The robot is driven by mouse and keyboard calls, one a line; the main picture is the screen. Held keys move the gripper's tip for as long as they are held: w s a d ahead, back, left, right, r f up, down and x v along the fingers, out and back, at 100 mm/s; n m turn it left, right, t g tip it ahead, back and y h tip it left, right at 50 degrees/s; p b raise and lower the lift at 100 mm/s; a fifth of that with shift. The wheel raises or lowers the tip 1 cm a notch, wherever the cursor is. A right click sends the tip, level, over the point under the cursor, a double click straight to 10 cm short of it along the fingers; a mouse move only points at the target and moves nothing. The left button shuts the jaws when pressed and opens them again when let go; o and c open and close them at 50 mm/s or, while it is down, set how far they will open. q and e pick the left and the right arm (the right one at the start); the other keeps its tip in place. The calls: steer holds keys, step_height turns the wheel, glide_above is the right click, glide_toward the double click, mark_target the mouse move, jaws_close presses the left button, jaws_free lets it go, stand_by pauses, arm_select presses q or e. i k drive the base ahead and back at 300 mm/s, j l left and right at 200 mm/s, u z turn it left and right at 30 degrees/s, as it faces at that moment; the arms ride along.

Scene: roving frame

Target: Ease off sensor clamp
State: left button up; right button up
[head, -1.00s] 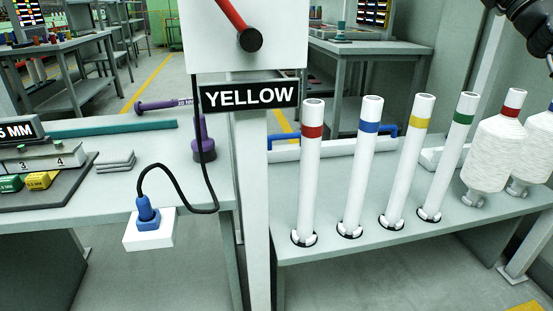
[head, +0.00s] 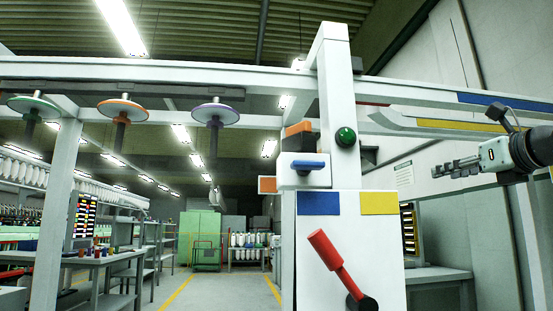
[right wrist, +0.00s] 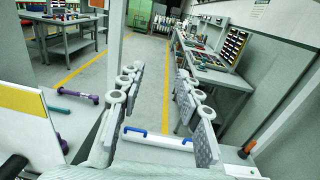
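No label marks the sensor clamp. A small white block (head: 291,177) with a blue lever (head: 308,165) sits at the upright post in the head view and may be it. An orange-and-black piece (head: 298,135) is just above it. My right gripper (head: 462,168) is at the right, apart from the block and pointing left. In the right wrist view its two fingers are spread, with nothing between them (right wrist: 159,88). My left gripper is not in view.
A red lever (head: 325,248) is on the white box with blue and yellow patches. A green button (head: 345,137) is on the post (head: 336,80). Overhead rails cross the view, with discs (head: 215,114) hanging at left. A blue-handled white bar (right wrist: 157,139) lies below the right gripper.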

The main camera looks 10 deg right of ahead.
mark_target(303, 168)
steer(key=k+j, duration=0.1)
steer(key=j, duration=0.8)
steer(key=k+j+z, duration=0.1)
steer(key=j, duration=0.3)
steer(key=k+j, duration=0.15)
steer(key=j, duration=0.3)
